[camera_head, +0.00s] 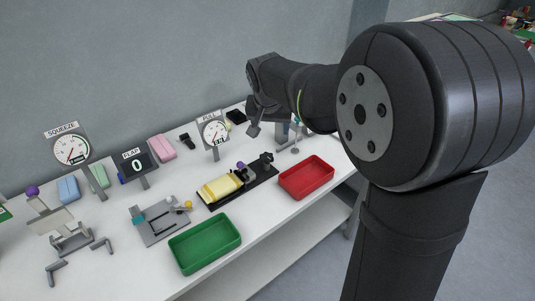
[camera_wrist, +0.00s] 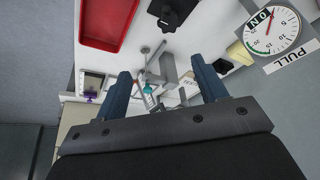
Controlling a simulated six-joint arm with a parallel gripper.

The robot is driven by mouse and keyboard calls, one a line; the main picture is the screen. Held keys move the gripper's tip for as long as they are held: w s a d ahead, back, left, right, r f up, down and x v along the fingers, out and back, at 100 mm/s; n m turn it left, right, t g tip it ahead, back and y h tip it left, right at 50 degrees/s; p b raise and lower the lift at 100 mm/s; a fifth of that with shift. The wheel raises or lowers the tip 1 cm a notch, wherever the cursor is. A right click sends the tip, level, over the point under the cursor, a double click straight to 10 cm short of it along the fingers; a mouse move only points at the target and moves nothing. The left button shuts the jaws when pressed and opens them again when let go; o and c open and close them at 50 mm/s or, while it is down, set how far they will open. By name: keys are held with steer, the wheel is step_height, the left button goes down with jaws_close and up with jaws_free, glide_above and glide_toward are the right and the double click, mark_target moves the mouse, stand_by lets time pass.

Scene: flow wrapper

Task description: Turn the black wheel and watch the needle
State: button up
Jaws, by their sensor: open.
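My gripper (camera_head: 254,128) is above the back right of the white bench. In the wrist view its two blue-grey fingers (camera_wrist: 162,76) stand apart with nothing between the tips. Beyond them is a grey bench fixture (camera_wrist: 168,70) with a teal part, well below the fingers. The SQUEEZE dial (camera_head: 71,149) at the far left also has a needle.
A red tray (camera_head: 306,190) and a green tray (camera_head: 205,260) lie along the front edge. A black-based fixture with a yellow block (camera_head: 221,188) sits between the dials and trays. A FLAP counter (camera_head: 137,166) reads 0. My arm hides the bench's right end.

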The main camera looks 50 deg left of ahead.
mark_target(266, 156)
steer(key=x, duration=0.5)
steer(key=s+x, duration=0.1)
steer(key=x, duration=0.5)
steer(key=a+x, duration=0.1)
steer(key=x, duration=0.5)
steer(key=shift+s+a+f, duration=0.15)
steer(key=shift+s+f, duration=0.1)
steer(key=shift+s, duration=0.1)
steer(key=c, duration=1)
